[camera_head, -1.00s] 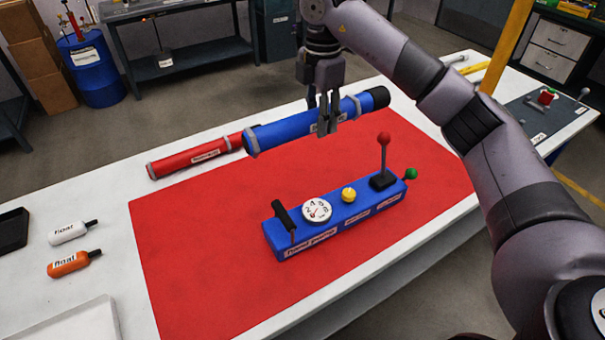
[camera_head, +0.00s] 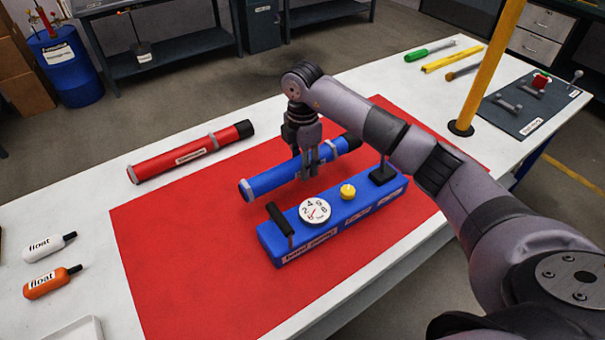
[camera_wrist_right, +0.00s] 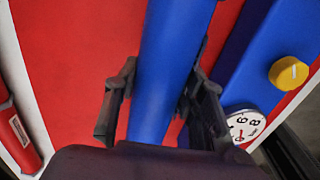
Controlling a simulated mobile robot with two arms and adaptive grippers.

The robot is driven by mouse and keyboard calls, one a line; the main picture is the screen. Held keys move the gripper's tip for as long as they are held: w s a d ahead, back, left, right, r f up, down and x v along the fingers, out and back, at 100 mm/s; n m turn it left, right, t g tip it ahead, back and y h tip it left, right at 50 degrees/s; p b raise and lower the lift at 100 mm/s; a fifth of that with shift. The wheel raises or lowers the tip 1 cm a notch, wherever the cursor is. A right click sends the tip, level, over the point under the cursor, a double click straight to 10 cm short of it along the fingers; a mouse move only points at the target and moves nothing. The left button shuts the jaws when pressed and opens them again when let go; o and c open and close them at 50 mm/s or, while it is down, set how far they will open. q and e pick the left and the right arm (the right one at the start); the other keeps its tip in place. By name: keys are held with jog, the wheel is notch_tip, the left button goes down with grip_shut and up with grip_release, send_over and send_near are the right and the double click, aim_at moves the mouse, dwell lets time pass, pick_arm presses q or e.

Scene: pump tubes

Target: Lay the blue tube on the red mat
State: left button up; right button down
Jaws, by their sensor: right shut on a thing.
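The blue tube (camera_head: 262,184) lies level over the red mat (camera_head: 190,275), behind the blue pump block. It has a grey ring near its left end and a black cap at its right end. My right gripper (camera_head: 307,172) is shut on it from above, near its middle. In the right wrist view the tube (camera_wrist_right: 172,60) runs between the two fingers (camera_wrist_right: 158,88). The tube is low over the mat; I cannot tell whether it touches. My left gripper is not in view.
The blue pump block (camera_head: 345,222) with gauge and yellow knob stands on the mat close in front of the tube. A red tube (camera_head: 188,153) lies on the white table at back left. White and orange floats lie left. A yellow post (camera_head: 487,70) stands right.

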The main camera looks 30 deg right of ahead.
aim_at(302, 184)
jog(key=shift+f, duration=0.55)
notch_tip(302, 184, down, 3)
jog(key=shift+f, duration=0.3)
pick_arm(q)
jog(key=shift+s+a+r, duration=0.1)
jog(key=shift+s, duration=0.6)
pick_arm(e)
jog(key=shift+f, duration=0.15)
jog(key=c, duration=1.4)
grip_release()
jog(key=o, duration=0.4)
jog(key=shift+c, duration=0.2)
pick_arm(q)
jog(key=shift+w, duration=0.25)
